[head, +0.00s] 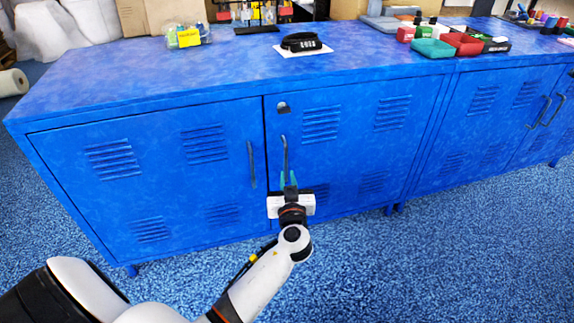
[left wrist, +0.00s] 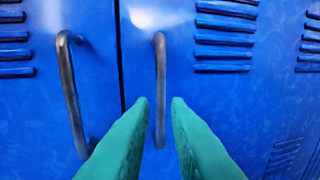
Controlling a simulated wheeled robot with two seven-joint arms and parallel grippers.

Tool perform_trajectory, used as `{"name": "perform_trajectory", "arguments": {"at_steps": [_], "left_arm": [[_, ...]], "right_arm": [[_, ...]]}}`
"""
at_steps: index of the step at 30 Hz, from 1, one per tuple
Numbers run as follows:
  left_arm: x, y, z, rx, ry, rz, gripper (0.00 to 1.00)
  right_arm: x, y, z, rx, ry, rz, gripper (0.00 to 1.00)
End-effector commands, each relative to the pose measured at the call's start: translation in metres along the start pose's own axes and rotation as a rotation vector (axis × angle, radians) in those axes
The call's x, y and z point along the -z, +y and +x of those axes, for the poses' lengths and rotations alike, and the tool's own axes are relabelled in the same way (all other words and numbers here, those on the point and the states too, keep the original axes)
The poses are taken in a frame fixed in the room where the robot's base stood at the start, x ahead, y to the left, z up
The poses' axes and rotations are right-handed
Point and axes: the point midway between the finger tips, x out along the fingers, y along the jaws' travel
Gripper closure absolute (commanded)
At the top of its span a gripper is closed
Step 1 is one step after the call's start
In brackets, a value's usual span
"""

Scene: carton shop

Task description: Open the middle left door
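The middle left door (head: 348,145) is a blue vented metal door, second from the left in the row. It looks shut, with a dark seam along its left edge. Its upright bar handle (head: 285,153) is near that edge, below a small lock plate (head: 283,107). My left gripper (head: 289,181) is at the lower part of this handle, its teal fingers open. In the left wrist view, the handle (left wrist: 160,65) lines up between the two fingertips (left wrist: 160,102); I cannot tell whether they touch it. My right gripper is not in view.
The leftmost door (head: 150,170) has its own handle (head: 251,165) just left of the seam, also in the left wrist view (left wrist: 70,95). A black item on a white sheet (head: 303,46) and colored boxes (head: 433,48) stand on the cabinet top. The carpet (head: 430,260) in front is clear.

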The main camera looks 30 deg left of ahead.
Motion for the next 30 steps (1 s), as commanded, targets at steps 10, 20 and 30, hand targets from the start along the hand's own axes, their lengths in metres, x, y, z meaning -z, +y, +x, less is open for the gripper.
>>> {"name": "perform_trajectory", "arguments": {"at_steps": [10, 20, 30], "left_arm": [[0.002, 0.000, 0.061, 0.000, 0.000, 0.002, 0.84], [0.001, 0.000, 0.072, 0.001, 0.002, 0.000, 0.84], [0.001, 0.000, 0.072, 0.001, 0.002, 0.001, 1.00]], "right_arm": [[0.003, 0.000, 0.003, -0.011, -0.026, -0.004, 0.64], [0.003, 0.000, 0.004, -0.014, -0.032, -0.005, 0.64], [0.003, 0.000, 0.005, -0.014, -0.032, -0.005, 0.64]]}}
